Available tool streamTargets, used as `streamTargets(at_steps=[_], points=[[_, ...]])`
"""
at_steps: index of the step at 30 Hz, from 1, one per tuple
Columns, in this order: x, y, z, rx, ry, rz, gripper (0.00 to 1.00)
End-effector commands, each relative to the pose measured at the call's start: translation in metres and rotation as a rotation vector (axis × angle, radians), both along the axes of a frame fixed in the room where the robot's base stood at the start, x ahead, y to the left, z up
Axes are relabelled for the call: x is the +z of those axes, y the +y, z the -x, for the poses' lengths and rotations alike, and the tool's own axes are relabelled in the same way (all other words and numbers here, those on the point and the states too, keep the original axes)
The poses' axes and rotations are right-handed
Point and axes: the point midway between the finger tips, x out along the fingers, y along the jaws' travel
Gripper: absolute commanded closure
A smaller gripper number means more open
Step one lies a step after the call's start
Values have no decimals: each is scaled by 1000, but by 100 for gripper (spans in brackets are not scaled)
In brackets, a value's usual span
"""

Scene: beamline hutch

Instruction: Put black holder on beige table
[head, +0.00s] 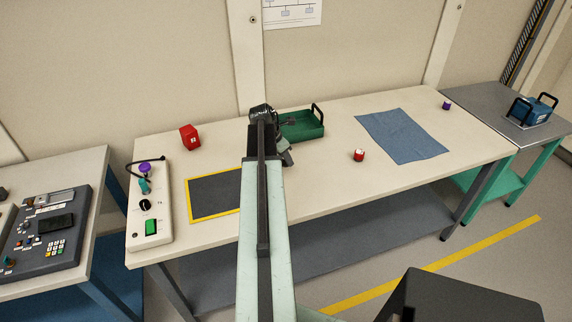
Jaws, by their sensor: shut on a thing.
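The beige table (330,188) is the long bench with a pale top across the middle of the head view. My gripper (286,152) is over its middle, just in front of the green tray, and is partly hidden by my own arm. It is shut on a small dark thing that looks like the black holder (288,122). The arm and gripper hide most of it, so its shape is unclear. I cannot tell whether it touches the tabletop or is held above it.
The green tray (304,128), red box (190,136), control box (150,215), yellow-edged dark mat (213,196), blue cloth (403,136), red cylinder (358,155) and purple cylinder (446,105) are on the beige table. Bare tabletop shows between the mat and the cloth.

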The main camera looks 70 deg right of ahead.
Motion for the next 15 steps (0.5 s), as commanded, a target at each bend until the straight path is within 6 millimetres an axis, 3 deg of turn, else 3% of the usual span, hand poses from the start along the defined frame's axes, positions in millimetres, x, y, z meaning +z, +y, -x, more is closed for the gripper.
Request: streamTargets(at_steps=[1,3,15], points=[[-18,-2,5,-7,0,0,100],[-28,-4,9,-14,0,0,100],[-30,-7,16,-23,0,0,100]])
